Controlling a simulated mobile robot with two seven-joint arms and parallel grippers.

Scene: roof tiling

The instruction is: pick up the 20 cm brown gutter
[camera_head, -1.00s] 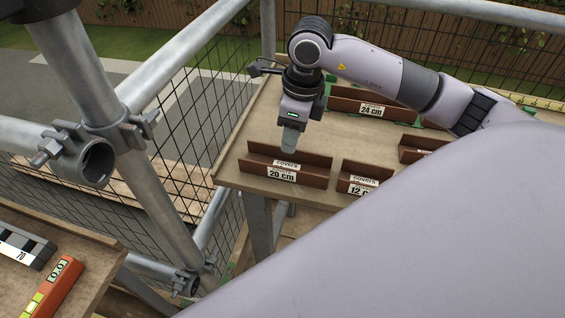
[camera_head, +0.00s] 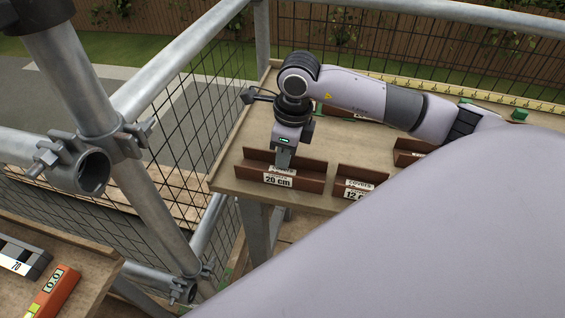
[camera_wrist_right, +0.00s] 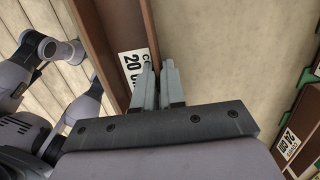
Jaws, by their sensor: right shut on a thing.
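The 20 cm brown gutter (camera_head: 308,183) lies on the wooden table near its front left corner, with a white "20 cm" label on its front. My right gripper (camera_head: 281,165) points down at the gutter's middle and is shut on its wall. In the right wrist view the fingers (camera_wrist_right: 157,75) sit close together beside the gutter's label, and the gutter (camera_wrist_right: 97,42) runs up past them. The gutter appears to rest on the tabletop. My left gripper is not in view.
A 12 cm brown gutter (camera_head: 368,173) lies just right of it. More brown gutters lie farther back, one labelled 24 cm (camera_wrist_right: 287,142). A yellow measuring strip (camera_head: 460,92) runs along the table's back. Scaffold tubes (camera_head: 118,145) and mesh stand at the left.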

